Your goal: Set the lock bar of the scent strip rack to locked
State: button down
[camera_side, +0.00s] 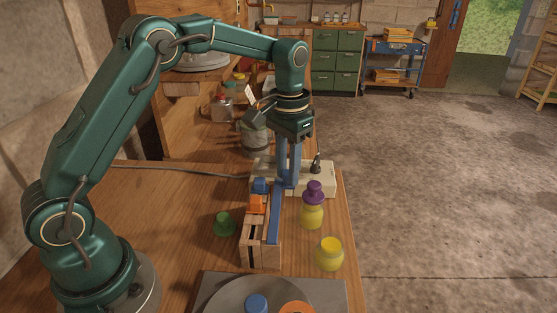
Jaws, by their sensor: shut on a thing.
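The scent strip rack appears to be the slotted wooden block (262,252) near the front of the bench. A long blue bar, which looks like its lock bar (273,222), lies along its right side. My gripper (287,184) points straight down at the far end of this bar. Its blue fingers are close together and appear shut on the bar's far end. The exact contact is hard to see, since fingers and bar are both blue. An orange block (257,204) with a blue piece (261,186) on top sits at the rack's far end.
A yellow bottle with a purple stopper (313,205) stands close right of the rack, with a yellow jar (329,253) nearer. A green piece (224,223) is to the left. A pale box (318,177) lies behind; a grey plate (230,295) is in front.

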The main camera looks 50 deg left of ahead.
jog(key=shift+s+a, duration=0.7)
jog(key=shift+a, duration=0.05)
jog(key=c, duration=0.7)
grip_release()
jog(key=shift+o, duration=0.2)
jog(key=shift+r, duration=0.1)
jog(key=shift+r, duration=2.5)
